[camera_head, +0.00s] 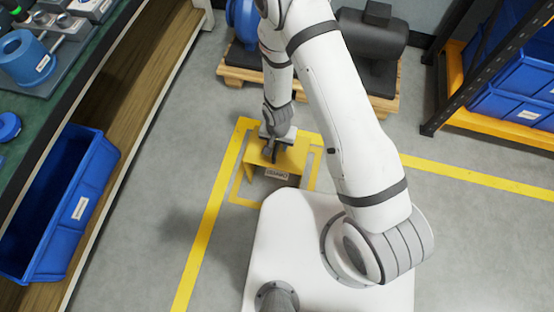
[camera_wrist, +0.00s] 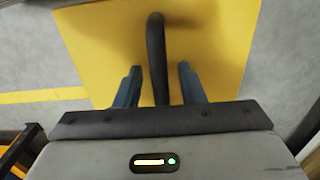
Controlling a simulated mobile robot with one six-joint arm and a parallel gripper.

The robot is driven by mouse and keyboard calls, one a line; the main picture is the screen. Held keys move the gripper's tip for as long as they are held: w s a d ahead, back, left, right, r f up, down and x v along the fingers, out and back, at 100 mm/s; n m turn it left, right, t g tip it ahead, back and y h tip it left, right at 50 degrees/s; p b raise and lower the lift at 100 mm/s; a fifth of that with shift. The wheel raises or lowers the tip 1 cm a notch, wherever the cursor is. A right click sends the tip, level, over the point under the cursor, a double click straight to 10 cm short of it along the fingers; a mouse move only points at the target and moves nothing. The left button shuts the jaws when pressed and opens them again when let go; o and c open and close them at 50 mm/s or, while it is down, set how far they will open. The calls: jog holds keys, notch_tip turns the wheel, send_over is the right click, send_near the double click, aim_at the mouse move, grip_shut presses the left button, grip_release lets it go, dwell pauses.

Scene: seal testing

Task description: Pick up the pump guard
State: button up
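The pump guard (camera_head: 261,174) is a yellow bent-sheet cover with a label on its front. It stands on the floor inside a yellow-taped square. Its yellow top (camera_wrist: 215,45) fills much of the wrist view, with a dark upright handle (camera_wrist: 156,45) in the middle. My gripper (camera_head: 273,152) is over the guard's top, pointing down. In the wrist view my gripper's two blue-grey fingers (camera_wrist: 160,82) stand on either side of the handle, with a gap on each side. The gripper is open. The handle's lower part is hidden behind the gripper body.
A blue bin (camera_head: 62,205) sits on a wooden shelf at the left, below a green bench top. A pallet (camera_head: 240,74) with a blue machine and a dark motor (camera_head: 372,38) stands behind. A rack with blue bins (camera_head: 515,100) is at the right. Floor left of the guard is clear.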

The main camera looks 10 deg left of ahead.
jog(key=shift+r, duration=0.1)
jog(key=shift+c, duration=0.5)
grip_shut()
dwell(0.8)
